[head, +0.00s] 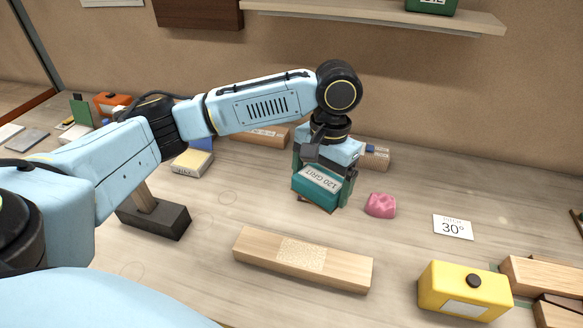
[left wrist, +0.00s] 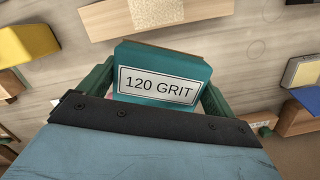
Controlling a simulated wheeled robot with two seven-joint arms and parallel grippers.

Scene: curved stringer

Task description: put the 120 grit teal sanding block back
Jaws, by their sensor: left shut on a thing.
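The teal sanding block (head: 317,187) carries a white label reading 120 GRIT. It is held between the fingers of my left gripper (head: 325,180), near the middle of the bench in the head view. In the left wrist view the same block (left wrist: 160,78) fills the space between the two green fingers, with its label facing the camera. My left gripper points down and is shut on the block. The block's underside is hidden, so I cannot tell whether it touches the bench. My right gripper is not in view.
A wooden bar (head: 330,270) with a pale patch lies in front. A pink lump (head: 380,205), a 30° card (head: 453,227) and a yellow box (head: 464,290) lie to the right. A dark block (head: 153,219) and a pale-yellow block (head: 192,163) lie left. A shelf (head: 380,16) hangs above.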

